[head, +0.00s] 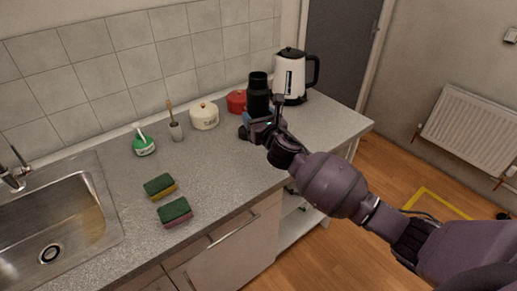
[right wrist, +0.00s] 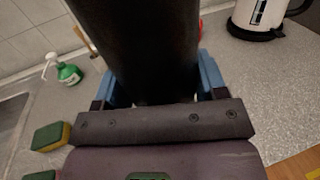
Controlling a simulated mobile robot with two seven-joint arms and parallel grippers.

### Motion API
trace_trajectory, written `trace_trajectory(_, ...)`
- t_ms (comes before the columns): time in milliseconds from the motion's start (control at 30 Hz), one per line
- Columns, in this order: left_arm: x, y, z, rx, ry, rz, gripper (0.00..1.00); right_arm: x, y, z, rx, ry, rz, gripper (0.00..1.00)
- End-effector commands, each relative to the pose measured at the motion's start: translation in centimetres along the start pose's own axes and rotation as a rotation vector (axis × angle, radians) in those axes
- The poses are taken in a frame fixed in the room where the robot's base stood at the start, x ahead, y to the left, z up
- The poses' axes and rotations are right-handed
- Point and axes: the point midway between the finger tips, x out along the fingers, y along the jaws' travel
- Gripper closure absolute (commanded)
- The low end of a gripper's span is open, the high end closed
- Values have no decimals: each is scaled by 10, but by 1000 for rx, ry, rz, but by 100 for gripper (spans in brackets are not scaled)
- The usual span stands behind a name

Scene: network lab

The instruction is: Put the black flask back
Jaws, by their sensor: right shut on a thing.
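The black flask (head: 258,92) stands upright at the back right of the grey counter, in front of the tiled wall. It fills the upper middle of the right wrist view (right wrist: 145,45). My right gripper (head: 256,118) is shut on the flask's lower part, with a blue finger on each side of it in the right wrist view (right wrist: 160,85). The flask's base is hidden by the gripper, so I cannot tell whether it touches the counter. My left gripper is not in view.
A white kettle (head: 291,76) stands close right of the flask. A red pot (head: 236,102) and a cream pot (head: 204,116) stand to its left. A brush holder (head: 176,131), green soap bottle (head: 143,145), two sponges (head: 174,211) and a sink (head: 60,215) are further left.

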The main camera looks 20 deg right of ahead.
Motion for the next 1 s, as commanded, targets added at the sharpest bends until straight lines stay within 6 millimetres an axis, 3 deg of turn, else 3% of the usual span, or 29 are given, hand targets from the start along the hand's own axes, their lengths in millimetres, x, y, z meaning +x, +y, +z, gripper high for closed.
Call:
trace_trajectory(100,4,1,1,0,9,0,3,0,0,-29,3,2,-2,70)
trace_trajectory(300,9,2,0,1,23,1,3,0,0,-61,2,0,-1,70)
trace_trajectory(533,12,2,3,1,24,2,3,1,0,-75,1,-2,-1,70)
trace_trajectory(800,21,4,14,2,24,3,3,0,0,-110,2,-2,0,70)
trace_trajectory(1000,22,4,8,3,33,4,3,1,0,-111,-1,-3,0,70)
